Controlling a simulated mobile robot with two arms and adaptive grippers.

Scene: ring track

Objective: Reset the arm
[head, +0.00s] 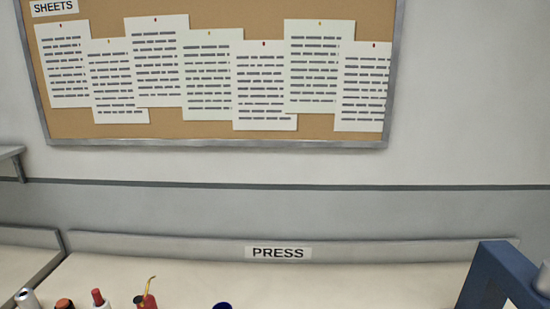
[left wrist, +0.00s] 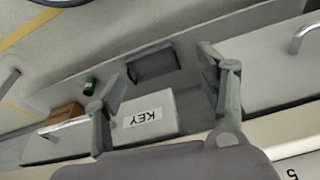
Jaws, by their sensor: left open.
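My left gripper (left wrist: 160,72) shows in the left wrist view with its two grey fingers spread wide apart. Nothing is between the fingers. A white block labelled KEY (left wrist: 152,112), its text upside down in the picture, lies beyond and partly between the fingers. A dark rectangular box or recess (left wrist: 152,65) is just above it in the picture. Neither arm shows in the head view, and my right gripper is in no view.
In the head view, a bench labelled PRESS (head: 278,253) runs along the wall. Small bottles, one a red oil can (head: 147,301), and a blue machine (head: 492,275) stand on it. The left wrist view shows a green can (left wrist: 90,86) and a brown box (left wrist: 66,114).

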